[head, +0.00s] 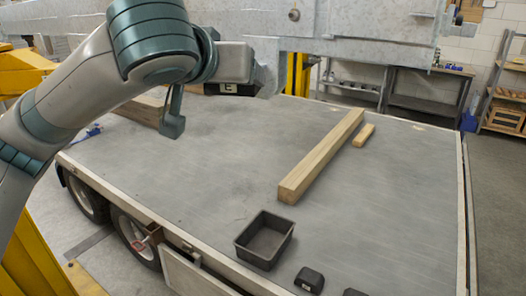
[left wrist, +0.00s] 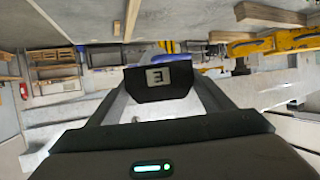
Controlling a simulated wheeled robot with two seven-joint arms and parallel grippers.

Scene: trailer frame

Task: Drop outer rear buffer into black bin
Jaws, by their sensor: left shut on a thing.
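My left gripper (head: 262,78) comes in from the upper left, above the far part of the trailer deck. It is shut on a black buffer (left wrist: 159,82) with a light label marked E, held between the two fingers in the left wrist view. The buffer also shows below the gripper in the head view (head: 230,89), partly hidden. The black bin (head: 246,250) is an open, square-sided tray on the deck near the front edge. It looks empty and is well away from the gripper, nearer to me. My right gripper is not in view.
A black block (head: 309,280) lies right of the bin, and another (head: 355,292) is cut off at the bottom edge. A long wooden beam (head: 322,160) and a small wood piece (head: 363,135) lie on the deck.

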